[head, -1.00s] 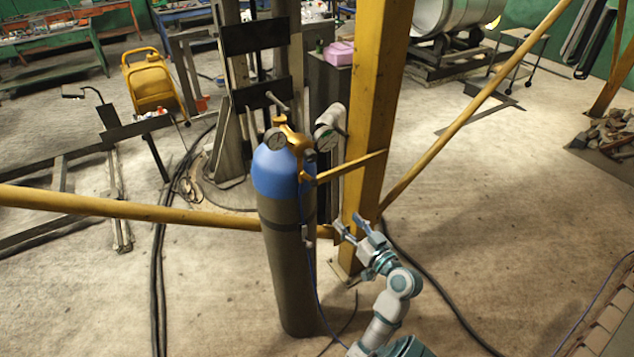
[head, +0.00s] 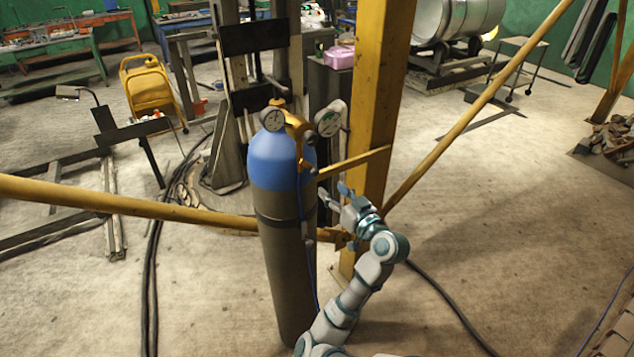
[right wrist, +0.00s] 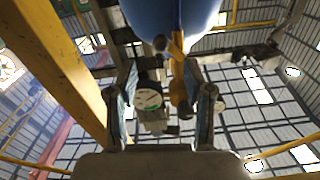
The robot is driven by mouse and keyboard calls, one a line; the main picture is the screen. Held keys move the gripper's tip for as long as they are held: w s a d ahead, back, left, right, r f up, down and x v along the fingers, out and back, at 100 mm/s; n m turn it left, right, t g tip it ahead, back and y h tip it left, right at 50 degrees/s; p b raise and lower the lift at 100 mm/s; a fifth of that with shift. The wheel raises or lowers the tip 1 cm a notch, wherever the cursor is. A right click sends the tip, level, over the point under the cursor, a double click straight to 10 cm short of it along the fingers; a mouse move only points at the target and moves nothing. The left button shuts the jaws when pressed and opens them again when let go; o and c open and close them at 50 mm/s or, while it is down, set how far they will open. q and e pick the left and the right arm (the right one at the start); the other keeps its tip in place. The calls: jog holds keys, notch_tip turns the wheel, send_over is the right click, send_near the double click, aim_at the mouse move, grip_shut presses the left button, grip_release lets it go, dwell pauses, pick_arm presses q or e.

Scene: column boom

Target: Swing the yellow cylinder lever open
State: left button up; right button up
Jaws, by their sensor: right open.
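A blue-topped gas cylinder (head: 283,240) stands upright in the middle of the head view, with yellow valve fittings and round gauges on top. The yellow lever (head: 352,162) reaches out to the right from beside its neck, across the front of a yellow post. My right gripper (head: 334,193) is open just below the lever, apart from it, pointing up and left. In the right wrist view, a yellow part (right wrist: 179,88), probably the lever seen from below, lies between or beyond the open fingers (right wrist: 162,80). The exact gap cannot be told. My left gripper is not in view.
The thick yellow post (head: 383,90) stands right behind the lever. A yellow diagonal brace (head: 470,110) rises to the right, and a yellow rail (head: 130,207) runs behind the cylinder. A gauge (right wrist: 150,95) is close to the left finger. Floor to the right is mostly clear.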

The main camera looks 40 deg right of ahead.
aim_at(317, 174)
jog(key=p+x, duration=0.1)
jog(key=x, duration=0.7)
jog(key=shift+w+d+r, duration=0.1)
jog(key=shift+w, duration=0.2)
